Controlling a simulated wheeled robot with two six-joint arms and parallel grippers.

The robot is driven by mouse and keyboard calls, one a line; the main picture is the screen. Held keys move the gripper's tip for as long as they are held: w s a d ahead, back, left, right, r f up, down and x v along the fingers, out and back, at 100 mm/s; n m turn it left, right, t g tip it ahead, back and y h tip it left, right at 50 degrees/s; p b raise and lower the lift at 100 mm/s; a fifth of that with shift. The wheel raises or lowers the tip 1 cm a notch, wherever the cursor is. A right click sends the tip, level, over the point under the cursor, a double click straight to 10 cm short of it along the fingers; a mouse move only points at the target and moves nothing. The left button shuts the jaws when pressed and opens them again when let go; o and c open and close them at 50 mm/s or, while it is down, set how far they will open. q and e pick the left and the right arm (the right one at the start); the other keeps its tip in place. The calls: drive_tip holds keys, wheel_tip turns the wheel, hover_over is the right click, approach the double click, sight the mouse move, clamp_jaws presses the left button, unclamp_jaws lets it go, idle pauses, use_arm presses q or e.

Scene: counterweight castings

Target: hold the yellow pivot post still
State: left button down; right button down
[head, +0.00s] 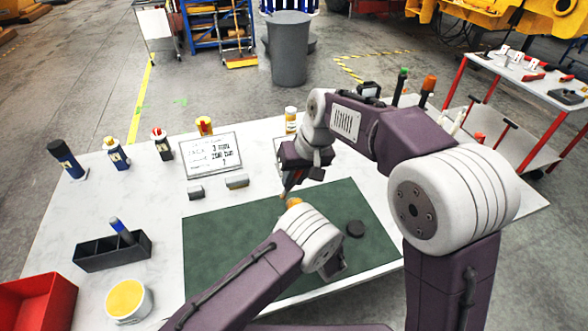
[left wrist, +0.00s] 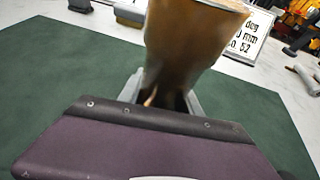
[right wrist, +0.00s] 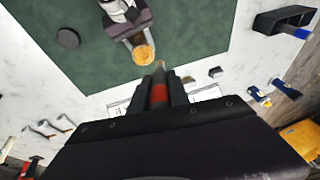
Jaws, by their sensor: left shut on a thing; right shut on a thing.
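The yellow pivot post shows in the head view as a small orange-yellow top (head: 294,202) just past my left arm's white joint. In the left wrist view it is a large brownish-orange body (left wrist: 190,40) between the fingers of my left gripper (left wrist: 165,97), which is shut on it. In the right wrist view its round yellow end (right wrist: 143,53) shows beside that gripper. My right gripper (right wrist: 159,80) is shut on a slim red-banded tool (right wrist: 159,94), its tip pointing toward the post. I cannot tell whether the tip touches the post. The post's lower part is hidden.
A green mat (head: 215,245) lies under the work, with a dark disc (head: 355,229) on it. A sign (head: 211,156), two grey blocks, and several bottles stand behind. A black tray (head: 112,251), yellow-topped tub (head: 128,300) and red bin (head: 38,302) stand at left.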

use_arm(q)
drive_tip(key=shift+r, duration=0.1)
use_arm(e)
drive_tip(key=shift+d+f, duration=1.2)
drive_tip(key=shift+d, duration=0.65)
drive_tip(key=shift+a+f, duration=0.1)
drive_tip(key=shift+a, duration=1.9)
wheel_tip(320, 180, up, 3)
drive_tip(key=shift+w+d+f, duration=0.1)
drive_tip(key=shift+r, duration=2.8)
use_arm(q)
drive_tip(key=c, duration=0.7)
unclamp_jaws()
drive_tip(key=shift+c, duration=0.2)
